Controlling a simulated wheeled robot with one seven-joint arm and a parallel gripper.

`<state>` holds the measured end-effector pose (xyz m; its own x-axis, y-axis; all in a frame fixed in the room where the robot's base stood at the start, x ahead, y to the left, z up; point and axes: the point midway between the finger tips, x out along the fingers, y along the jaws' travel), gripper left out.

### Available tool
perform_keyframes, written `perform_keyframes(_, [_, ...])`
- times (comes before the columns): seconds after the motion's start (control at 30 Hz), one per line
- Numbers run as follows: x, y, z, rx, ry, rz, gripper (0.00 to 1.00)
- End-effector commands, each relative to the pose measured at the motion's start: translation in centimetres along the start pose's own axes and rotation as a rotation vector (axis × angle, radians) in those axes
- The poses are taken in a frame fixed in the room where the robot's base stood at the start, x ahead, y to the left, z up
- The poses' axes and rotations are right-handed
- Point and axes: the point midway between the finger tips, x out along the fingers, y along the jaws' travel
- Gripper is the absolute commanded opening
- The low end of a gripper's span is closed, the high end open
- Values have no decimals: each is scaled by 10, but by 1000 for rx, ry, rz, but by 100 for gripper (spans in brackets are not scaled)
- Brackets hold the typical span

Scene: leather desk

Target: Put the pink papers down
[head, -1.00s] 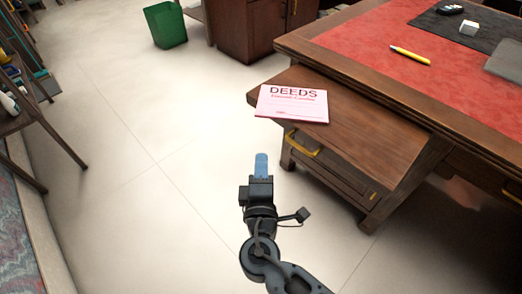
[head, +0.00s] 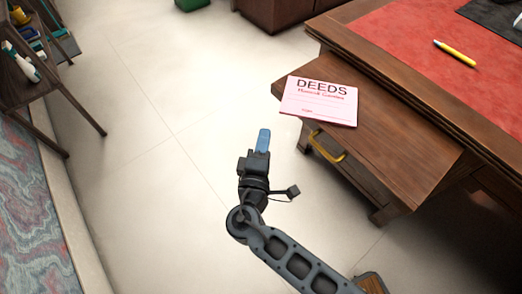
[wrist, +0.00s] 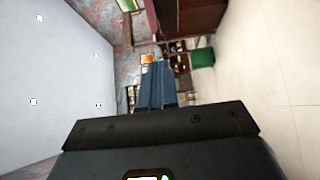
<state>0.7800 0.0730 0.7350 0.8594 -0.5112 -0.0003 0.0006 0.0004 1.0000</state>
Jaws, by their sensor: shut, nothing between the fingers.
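The pink papers (head: 320,108), with "DEEDS" printed on top, lie flat on the left end of a wooden side shelf (head: 400,140) of the desk. They reach slightly over its left edge. My gripper (head: 263,138) is in front of the shelf and to the left of it, over the pale floor and apart from the papers. Its blue fingers are together with nothing between them. In the wrist view my gripper (wrist: 156,85) also shows its fingers together, and the papers are not in that view.
The desk (head: 395,60) has a red leather top with a yellow pencil (head: 455,53) on it. A drawer with a yellow handle (head: 327,147) is below the shelf. A wooden rack (head: 40,80) stands at the left. A green bin (wrist: 202,58) shows farther off. The middle floor is clear.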

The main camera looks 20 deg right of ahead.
Motion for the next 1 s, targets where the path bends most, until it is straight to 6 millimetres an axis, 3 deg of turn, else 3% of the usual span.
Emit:
perform_keyframes(0.13, [30, 2, 0, 1, -3, 2, 0])
perform_keyframes(0.33, [47, 1, 21, 0, -2, 0, 0])
perform_keyframes(1.0, [63, -3, 37, 2, -4, 0, 0])
